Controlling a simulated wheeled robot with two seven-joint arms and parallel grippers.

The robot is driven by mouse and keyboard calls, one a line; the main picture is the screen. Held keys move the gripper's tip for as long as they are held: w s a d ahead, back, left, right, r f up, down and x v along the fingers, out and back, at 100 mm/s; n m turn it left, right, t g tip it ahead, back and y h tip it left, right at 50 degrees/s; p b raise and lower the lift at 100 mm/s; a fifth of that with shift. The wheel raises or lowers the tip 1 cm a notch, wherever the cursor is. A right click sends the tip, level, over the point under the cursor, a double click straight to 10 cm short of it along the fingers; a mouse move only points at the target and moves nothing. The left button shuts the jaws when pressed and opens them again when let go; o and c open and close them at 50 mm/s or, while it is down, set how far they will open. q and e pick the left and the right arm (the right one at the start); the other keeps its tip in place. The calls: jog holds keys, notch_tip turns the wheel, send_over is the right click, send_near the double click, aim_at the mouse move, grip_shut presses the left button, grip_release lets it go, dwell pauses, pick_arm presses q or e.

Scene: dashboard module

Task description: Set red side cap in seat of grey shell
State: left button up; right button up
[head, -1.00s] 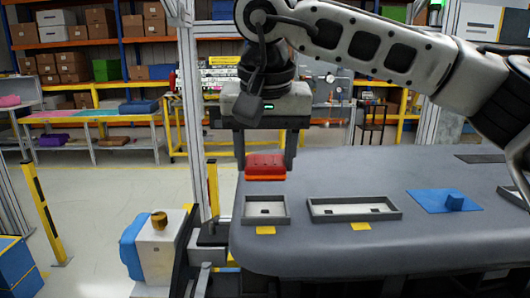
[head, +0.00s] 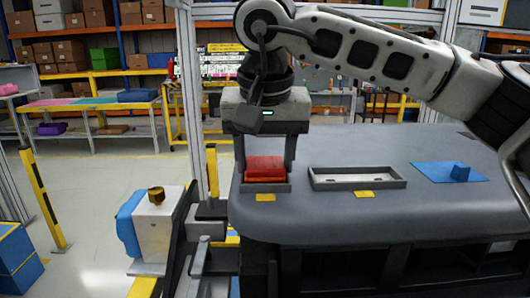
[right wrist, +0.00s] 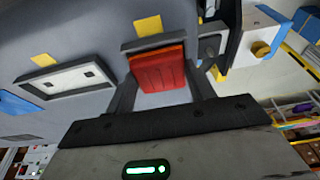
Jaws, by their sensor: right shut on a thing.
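The red side cap (head: 265,168) is a red block with an orange-red lower edge. My right gripper (head: 265,172) is shut on it, one finger at each side, pointing down. The cap is at the small grey shell (head: 265,188), an open-topped frame at the table's left end, and hides most of its inside. In the right wrist view the cap (right wrist: 158,70) sits between the fingers, with the shell's rim (right wrist: 155,40) just beyond it. I cannot tell whether the cap rests on the shell's floor. My left gripper is not in view.
A longer grey shell (head: 358,184) with a pale floor and two dark blocks lies to the right. Yellow tabs (head: 365,196) mark both shells. A blue mat (head: 432,171) with a blue block is further right. The grey table (head: 350,218) is clear in front.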

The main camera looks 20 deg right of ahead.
jog(key=o, duration=1.1)
jog(key=shift+c, duration=0.2)
